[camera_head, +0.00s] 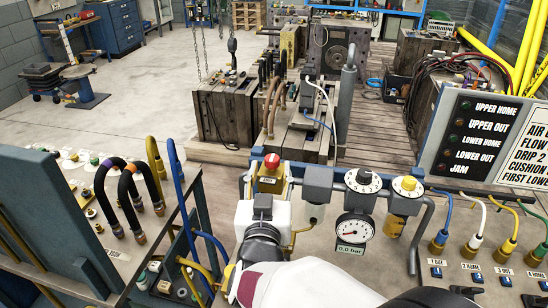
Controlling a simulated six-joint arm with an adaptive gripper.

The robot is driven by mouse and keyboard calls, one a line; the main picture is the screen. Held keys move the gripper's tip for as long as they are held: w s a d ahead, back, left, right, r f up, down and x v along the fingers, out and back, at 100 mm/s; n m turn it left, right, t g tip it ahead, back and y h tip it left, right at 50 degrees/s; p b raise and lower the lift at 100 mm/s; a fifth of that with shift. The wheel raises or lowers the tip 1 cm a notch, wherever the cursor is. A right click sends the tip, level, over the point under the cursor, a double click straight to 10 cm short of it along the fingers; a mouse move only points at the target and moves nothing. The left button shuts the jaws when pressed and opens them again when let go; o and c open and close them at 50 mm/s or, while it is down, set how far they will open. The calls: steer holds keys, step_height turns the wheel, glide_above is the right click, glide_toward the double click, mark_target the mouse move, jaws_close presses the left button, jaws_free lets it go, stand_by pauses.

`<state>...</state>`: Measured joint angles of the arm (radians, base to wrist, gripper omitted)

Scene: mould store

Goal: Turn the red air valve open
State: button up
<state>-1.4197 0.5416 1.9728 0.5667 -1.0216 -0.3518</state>
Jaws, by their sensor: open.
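The red air valve (271,161) is a small red knob on top of a yellow body, at the left end of a row of air fittings in the middle of the view. A dial gauge (353,229) to its right has its readout at 0.0 bar. My white arm comes in from the bottom. My gripper (263,204) is the dark end in front of and below the valve. It is open, and its fingers are mostly hidden by the wrist. The red knob's top shows clear above it, and I cannot tell whether the fingers touch the yellow body.
Two numbered dials (363,180) stand right of the valve on a grey pipe frame. A bench with hoses (125,200) is close on the left. A signal panel (490,135) and coloured hoses are on the right. Wooden-cased moulds (225,115) stand behind.

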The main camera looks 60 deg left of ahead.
mark_target(271, 164)
steer(key=shift+x, duration=2.6)
steer(key=shift+c, duration=0.3)
steer(key=c, duration=1.1)
